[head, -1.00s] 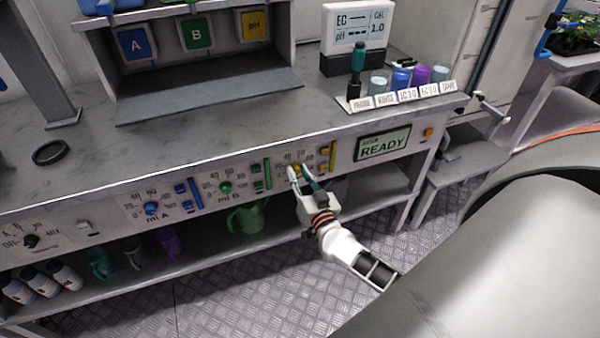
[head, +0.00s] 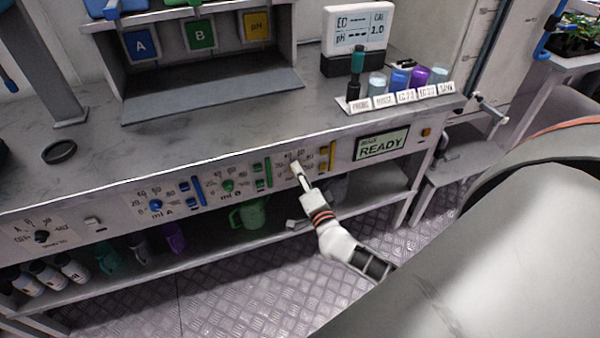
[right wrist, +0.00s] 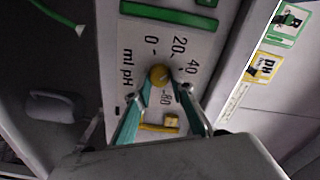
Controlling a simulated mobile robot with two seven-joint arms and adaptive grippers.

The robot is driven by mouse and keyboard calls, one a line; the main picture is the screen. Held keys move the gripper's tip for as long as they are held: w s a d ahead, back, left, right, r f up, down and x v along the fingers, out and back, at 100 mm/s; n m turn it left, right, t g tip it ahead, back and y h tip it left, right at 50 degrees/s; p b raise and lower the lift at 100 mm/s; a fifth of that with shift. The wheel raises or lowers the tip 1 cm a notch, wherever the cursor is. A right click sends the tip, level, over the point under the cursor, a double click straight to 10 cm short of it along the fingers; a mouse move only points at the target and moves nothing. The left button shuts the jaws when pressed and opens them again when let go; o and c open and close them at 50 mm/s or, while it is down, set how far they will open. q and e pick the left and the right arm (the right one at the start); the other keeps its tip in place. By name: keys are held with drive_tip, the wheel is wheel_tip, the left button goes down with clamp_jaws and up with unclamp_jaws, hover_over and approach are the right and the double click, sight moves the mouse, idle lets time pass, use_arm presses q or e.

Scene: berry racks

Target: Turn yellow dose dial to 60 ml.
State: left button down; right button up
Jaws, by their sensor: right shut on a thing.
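The yellow dose dial (right wrist: 158,74) is a small round knob on the "ml pH" panel (right wrist: 139,47) in the right wrist view. The numbers 0, 20, 40 and 80 show around it; the 60 mark is hidden by a finger. My right gripper (right wrist: 164,88) is shut on the dial, with one teal-padded finger on each side. The dial's pointer is not clear, so its setting cannot be read. In the head view my right gripper (head: 297,168) covers the dial at the console front. My left gripper is not in view.
A yellow slider (head: 332,155) and a READY display (head: 381,146) lie right of the dial. The green dial (head: 228,186) and blue dial (head: 155,205) lie to its left. A green jug (head: 249,216) stands on the shelf below.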

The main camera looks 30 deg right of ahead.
use_arm(q)
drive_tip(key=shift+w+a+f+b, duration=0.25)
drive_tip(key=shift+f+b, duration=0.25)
drive_tip(key=shift+b, duration=0.7)
use_arm(e)
drive_tip(key=m, duration=1.3)
drive_tip(key=shift+f, duration=0.25)
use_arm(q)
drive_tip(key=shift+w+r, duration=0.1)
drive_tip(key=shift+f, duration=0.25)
use_arm(e)
drive_tip(key=o, duration=1.1)
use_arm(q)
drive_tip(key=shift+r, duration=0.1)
use_arm(e)
drive_tip(key=v, duration=1.2)
